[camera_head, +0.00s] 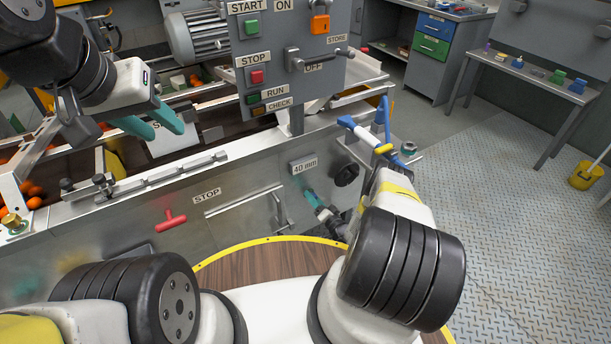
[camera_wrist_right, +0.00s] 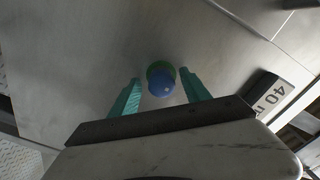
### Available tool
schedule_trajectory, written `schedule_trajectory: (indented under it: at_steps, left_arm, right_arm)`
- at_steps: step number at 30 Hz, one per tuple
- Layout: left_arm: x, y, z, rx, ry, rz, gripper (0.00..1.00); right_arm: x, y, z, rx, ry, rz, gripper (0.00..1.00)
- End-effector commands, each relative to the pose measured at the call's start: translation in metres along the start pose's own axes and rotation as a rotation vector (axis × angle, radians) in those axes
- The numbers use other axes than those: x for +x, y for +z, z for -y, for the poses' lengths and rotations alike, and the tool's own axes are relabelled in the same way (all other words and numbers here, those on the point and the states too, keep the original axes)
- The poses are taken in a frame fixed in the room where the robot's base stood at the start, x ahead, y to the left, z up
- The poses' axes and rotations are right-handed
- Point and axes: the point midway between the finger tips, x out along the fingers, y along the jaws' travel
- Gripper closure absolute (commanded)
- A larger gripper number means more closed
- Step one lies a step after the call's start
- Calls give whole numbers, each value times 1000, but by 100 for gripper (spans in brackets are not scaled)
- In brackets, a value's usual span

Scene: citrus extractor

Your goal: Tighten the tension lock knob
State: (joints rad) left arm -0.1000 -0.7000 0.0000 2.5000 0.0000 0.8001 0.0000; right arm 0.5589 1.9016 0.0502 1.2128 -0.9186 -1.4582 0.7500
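In the right wrist view a round blue knob with a green part behind it (camera_wrist_right: 161,78) stands on a bare metal panel. I cannot tell for sure that it is the tension lock knob. My right gripper (camera_wrist_right: 160,90) is open, with one teal finger on each side of the knob and a visible gap on both sides. In the head view this gripper (camera_head: 310,196) is by the machine's front panel, below the "40 mm" label (camera_head: 304,165); the blue knob is not clear there.
A black knob (camera_head: 347,174) sits right of the label. A red T-handle (camera_head: 172,220) and a metal latch handle (camera_head: 280,212) are on the front panel. A control box (camera_head: 290,60) rises behind. A blue lever (camera_head: 362,134) stands at the machine's right end.

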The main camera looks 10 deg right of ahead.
Motion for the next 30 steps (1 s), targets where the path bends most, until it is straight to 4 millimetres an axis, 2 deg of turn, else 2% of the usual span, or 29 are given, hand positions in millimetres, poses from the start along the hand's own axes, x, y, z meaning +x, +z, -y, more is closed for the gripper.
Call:
schedule_trajectory:
  at_steps: [10, 14, 21, 25, 30]
  left_arm:
    - [0, 0, 0, 0, 0, 0, 64]
    - [0, 0, 0, 0, 0, 0, 64]
    - [0, 0, 0, 0, 0, 0, 64]
    - [0, 0, 0, 0, 0, 0, 64]
    - [0, 0, 0, 0, 0, 0, 64]
  right_arm:
    - [-1, -1, 1, -2, -2, -2, 45]
    - [-18, -2, 0, 0, 0, -2, 45]
    - [-59, -1, 0, 0, 1, -2, 45]
    - [-72, -1, 0, -1, -1, -2, 45]
    - [-78, -1, 0, -1, -1, -2, 45]
